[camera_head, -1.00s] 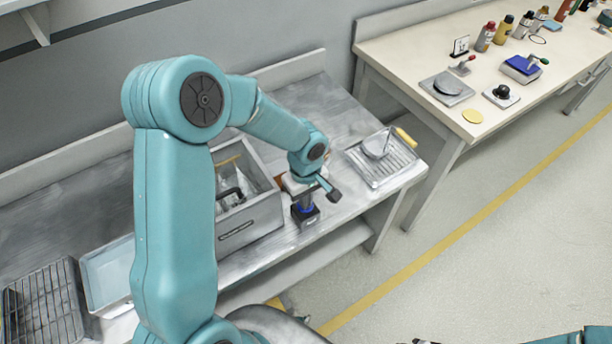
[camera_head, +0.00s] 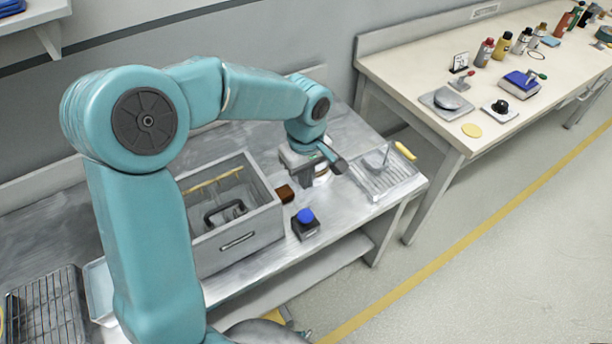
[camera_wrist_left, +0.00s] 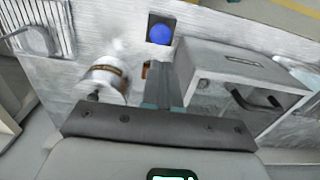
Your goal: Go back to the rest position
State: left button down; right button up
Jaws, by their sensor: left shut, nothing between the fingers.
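My left arm comes in from the left in the head view and reaches over the grey metal bench (camera_head: 350,225). My left gripper (camera_head: 303,176) hangs over it, partly hidden by its own wrist. In the left wrist view its fingers (camera_wrist_left: 165,84) are together with nothing between them. A dark box with a blue button (camera_head: 305,216) stands in front of the gripper, apart from it. It also shows in the left wrist view (camera_wrist_left: 160,33). My right gripper is not in view.
A grey open box (camera_head: 237,240) with a dark handle inside stands left of the gripper. A small brown block (camera_head: 285,193) and a brown-banded cylinder (camera_head: 321,172) are close by. A ribbed tray (camera_head: 375,190) lies right. A pale table (camera_head: 420,65) holds bottles and devices.

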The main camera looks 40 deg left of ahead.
pick_arm(q)
jog(key=shift+s+d+r, duration=0.1)
jog(key=shift+s+d, duration=0.05)
jog(key=s+d+f+m+g+h, duration=0.1)
jog(key=s+d+f+m, duration=0.1)
jog(key=s+d+f, duration=0.45)
jog(key=s+d+f+m+g+h, duration=0.1)
jog(key=s+d+f+m+h, duration=0.2)
jog(key=s+f, duration=0.6)
jog(key=s+d+f+m+g, duration=0.15)
jog(key=s+d+f, duration=0.25)
jog(key=d+f, duration=0.45)
jog(key=w+m+t, duration=0.1)
jog(key=w+a+f+m+t, duration=0.1)
jog(key=m, duration=0.1)
jog(key=w+a+f+m+t, duration=0.1)
jog(key=w+m+t, duration=0.1)
jog(key=shift+w+a+f, duration=0.1)
jog(key=shift+a, duration=0.15)
